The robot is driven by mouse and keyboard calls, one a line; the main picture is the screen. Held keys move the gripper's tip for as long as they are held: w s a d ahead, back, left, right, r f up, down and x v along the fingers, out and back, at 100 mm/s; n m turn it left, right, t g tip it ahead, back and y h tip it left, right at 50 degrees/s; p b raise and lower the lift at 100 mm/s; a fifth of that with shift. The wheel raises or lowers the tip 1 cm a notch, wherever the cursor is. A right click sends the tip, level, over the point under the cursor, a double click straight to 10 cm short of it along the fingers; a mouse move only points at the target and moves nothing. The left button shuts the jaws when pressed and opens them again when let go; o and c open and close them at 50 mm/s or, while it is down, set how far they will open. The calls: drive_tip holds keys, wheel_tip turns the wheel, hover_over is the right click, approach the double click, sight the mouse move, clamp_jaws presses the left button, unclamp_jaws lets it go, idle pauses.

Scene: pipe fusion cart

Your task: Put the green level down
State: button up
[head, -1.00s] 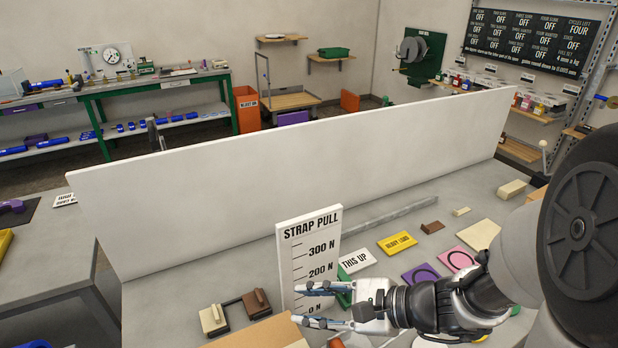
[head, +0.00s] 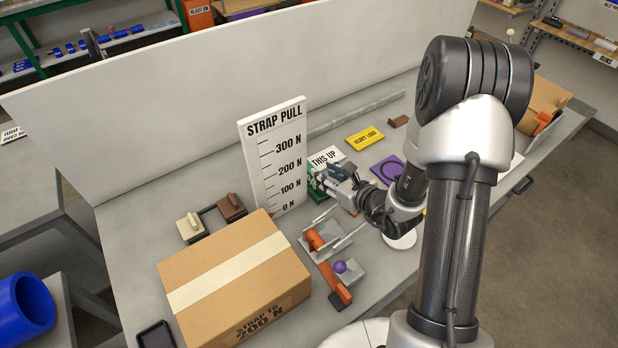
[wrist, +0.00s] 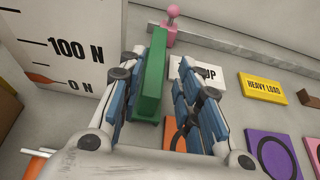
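The green level (wrist: 152,75) is a green bar in the wrist view, lying between the two fingers of my gripper (wrist: 168,75). It is close against the left finger, and a gap shows between it and the right finger. The fingers are apart, so my gripper looks open around it. In the head view a bit of the green level (head: 315,187) shows beside my gripper (head: 328,176), just right of the white STRAP PULL board (head: 272,160). The fingers partly cover it there. I cannot tell whether its underside touches the bench.
A cardboard box (head: 235,275) stands in front of the board. A metal tray with an orange part (head: 318,241) is beside the box. A white THIS UP card (wrist: 208,72), yellow HEAVY LOAD card (wrist: 264,88) and purple card (wrist: 273,155) lie right of the gripper. A white wall panel closes off the back.

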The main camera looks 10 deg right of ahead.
sight(309, 167)
drive_tip(key=x, duration=0.4)
drive_tip(key=shift+b, duration=0.35)
drive_tip(key=x, duration=0.1)
drive_tip(key=b+x, duration=0.1)
drive_tip(key=x, duration=0.1)
drive_tip(key=f+x, duration=0.1)
drive_tip(key=shift+a, duration=0.2)
drive_tip(key=shift+w+a+f+b, duration=0.1)
drive_tip(key=shift+w+b, duration=0.2)
clamp_jaws()
